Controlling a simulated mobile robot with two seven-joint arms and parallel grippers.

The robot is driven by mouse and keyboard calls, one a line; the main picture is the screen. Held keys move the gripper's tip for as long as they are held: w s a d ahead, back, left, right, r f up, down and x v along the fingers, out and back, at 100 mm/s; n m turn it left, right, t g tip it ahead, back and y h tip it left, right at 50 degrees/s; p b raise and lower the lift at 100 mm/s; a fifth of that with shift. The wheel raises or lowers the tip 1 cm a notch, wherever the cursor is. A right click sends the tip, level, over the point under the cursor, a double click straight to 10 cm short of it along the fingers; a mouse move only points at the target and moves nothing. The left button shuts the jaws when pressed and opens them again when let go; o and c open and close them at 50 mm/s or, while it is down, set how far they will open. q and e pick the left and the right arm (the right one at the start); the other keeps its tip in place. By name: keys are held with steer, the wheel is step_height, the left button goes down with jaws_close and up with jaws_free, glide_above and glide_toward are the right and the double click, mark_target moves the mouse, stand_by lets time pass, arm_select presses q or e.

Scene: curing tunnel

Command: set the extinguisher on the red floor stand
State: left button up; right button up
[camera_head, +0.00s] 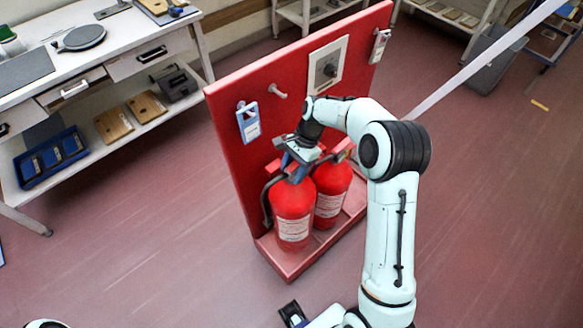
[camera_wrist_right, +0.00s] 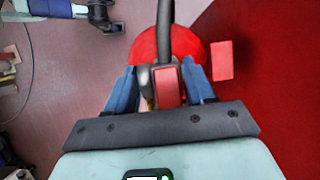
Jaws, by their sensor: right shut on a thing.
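A red extinguisher (camera_head: 293,207) with a white label is upright at the front left of the red floor stand (camera_head: 283,262). Its lower end is over the stand's base; I cannot tell whether it touches. My right gripper (camera_head: 298,158) is shut on its top. In the right wrist view, the blue fingers lie either side of the extinguisher's valve and handle (camera_wrist_right: 166,85), with the red body (camera_wrist_right: 190,42) beyond. A second red extinguisher (camera_head: 331,190) stands right beside it, partly hidden. What seems to be my left gripper (camera_head: 292,314) shows at the bottom edge; its opening is unclear.
The stand's tall red back panel (camera_head: 232,130) rises behind the extinguishers, with a blue tag (camera_head: 248,122), a peg and a grey box (camera_head: 327,66). A white workbench (camera_head: 130,45) with a lower shelf stands at the left.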

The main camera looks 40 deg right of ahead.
arm_select(q)
steer(key=shift+s+f+b, duration=0.25)
steer(key=shift+f+b, duration=0.4)
steer(key=shift+f, duration=0.05)
steer(key=shift+s+f+b, duration=0.2)
steer(key=shift+f+b, duration=0.4)
steer(key=shift+f, duration=0.1)
steer(key=shift+s+f+b, duration=0.25)
steer(key=shift+f+b, duration=0.4)
steer(key=shift+f, duration=0.05)
arm_select(e)
steer(key=shift+w+f, duration=0.15)
steer(key=shift+f, duration=2.3)
arm_select(q)
steer(key=shift+w+r+p, duration=0.15)
steer(key=shift+r+p, duration=0.3)
arm_select(e)
steer(key=shift+w+a, duration=0.25)
steer(key=shift+w, duration=0.2)
arm_select(q)
steer(key=shift+f, duration=0.1)
arm_select(e)
steer(key=shift+f, duration=0.2)
